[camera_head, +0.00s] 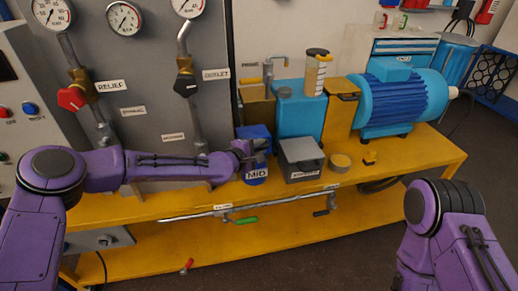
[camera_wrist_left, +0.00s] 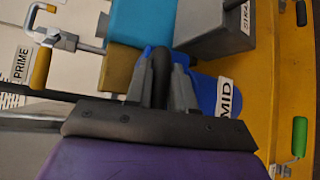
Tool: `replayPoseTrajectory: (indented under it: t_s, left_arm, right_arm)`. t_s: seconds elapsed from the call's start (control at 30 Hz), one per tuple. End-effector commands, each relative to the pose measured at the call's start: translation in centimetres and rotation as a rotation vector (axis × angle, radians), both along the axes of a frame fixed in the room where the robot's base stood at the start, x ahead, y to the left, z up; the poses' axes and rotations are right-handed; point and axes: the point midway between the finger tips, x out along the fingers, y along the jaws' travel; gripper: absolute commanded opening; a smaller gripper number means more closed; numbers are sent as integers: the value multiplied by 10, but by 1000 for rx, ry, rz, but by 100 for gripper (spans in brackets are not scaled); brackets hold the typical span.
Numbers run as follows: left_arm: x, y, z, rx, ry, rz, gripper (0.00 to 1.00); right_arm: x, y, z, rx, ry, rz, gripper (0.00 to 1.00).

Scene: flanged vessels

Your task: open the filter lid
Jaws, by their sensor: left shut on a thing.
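A blue vessel (camera_head: 256,174) with a white MID label stands on the yellow bench, in front of the pump set. It also shows in the left wrist view (camera_wrist_left: 207,92), partly hidden by the fingers. My left gripper (camera_head: 244,150) reaches in from the left at the vessel's top. In the left wrist view its two grey fingers (camera_wrist_left: 163,85) are shut on a dark curved handle (camera_wrist_left: 161,62) at the blue vessel. Whether the lid is raised cannot be told, since the gripper covers that part. My right arm shows at the lower right, but its gripper is out of view.
A grey lidded box (camera_head: 301,158) stands close to the right of the vessel. A blue tank (camera_head: 299,108) and a blue motor (camera_head: 403,98) stand behind. A pipe with a green-handled valve (camera_head: 246,220) runs along the bench front. Gauges and a red RELIEF valve (camera_head: 72,98) are on the left panel.

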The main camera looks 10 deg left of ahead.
Motion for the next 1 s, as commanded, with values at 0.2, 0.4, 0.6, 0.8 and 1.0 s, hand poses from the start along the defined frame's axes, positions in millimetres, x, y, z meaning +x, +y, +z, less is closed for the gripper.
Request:
replayPoseTrajectory:
  t_s: [0.2, 0.4, 0.6, 0.8, 1.0]
  left_arm:
    - [17, 6, 31, -51, 148, 3, 0]
    - [30, 10, 39, -58, 167, 4, 0]
    - [40, 13, 48, -56, 166, 3, 0]
    - [45, 15, 52, -56, 166, 3, 0]
    - [46, 16, 53, -56, 166, 3, 0]
  right_arm:
    - [0, 0, 31, 0, 0, 0, 43]
    - [0, 0, 31, 0, 0, 0, 43]
    - [0, 0, 30, 0, 0, 0, 43]
    - [0, 0, 29, 0, 0, 0, 43]
    - [0, 0, 29, 0, 0, 0, 43]
